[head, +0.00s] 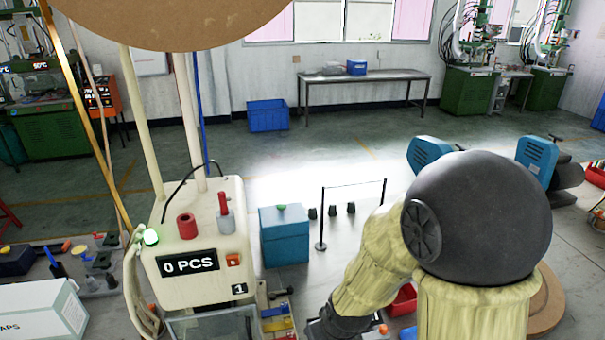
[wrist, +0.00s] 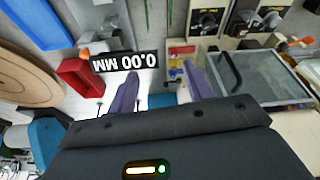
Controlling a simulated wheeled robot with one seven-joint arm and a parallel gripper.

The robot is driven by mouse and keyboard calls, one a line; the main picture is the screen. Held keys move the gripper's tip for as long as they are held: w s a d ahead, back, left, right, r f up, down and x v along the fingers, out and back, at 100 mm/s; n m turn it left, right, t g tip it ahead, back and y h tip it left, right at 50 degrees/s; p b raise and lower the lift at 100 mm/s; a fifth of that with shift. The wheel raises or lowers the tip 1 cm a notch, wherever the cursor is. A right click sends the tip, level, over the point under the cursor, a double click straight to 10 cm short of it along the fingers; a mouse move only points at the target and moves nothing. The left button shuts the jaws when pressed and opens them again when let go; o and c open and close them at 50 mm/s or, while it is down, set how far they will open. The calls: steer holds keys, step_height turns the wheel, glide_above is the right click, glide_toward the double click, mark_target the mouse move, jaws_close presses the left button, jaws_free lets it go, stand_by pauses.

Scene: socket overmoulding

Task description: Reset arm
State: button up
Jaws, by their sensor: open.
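My arm shows in the head view with a dark round joint and cream sleeves, reaching down to the bottom edge. My gripper (wrist: 161,78) shows in the wrist view with two purple fingers spread apart. It is open, and nothing is seen held between the fingers. A black display reading 0.00 MM (wrist: 125,62) appears upside down beside the left finger. The fingers themselves cannot be made out in the head view.
A cream machine with a 0 PCS display (head: 188,264) stands left of my arm, beside a blue box (head: 284,238). A red tray (wrist: 80,78) and a glass-topped case (wrist: 250,75) flank the fingers. A barrier post (head: 321,220) stands behind. Open floor lies beyond.

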steer(key=s+d+r+m, duration=0.1)
steer(key=d+r+m, duration=0.1)
steer(key=d, duration=0.3)
steer(key=s+d+r+m+h, duration=0.1)
steer(key=s+d+r+m, duration=0.1)
steer(key=d+r, duration=0.2)
steer(key=shift+s+d+m+g, duration=0.3)
steer(key=shift+d+g, duration=0.1)
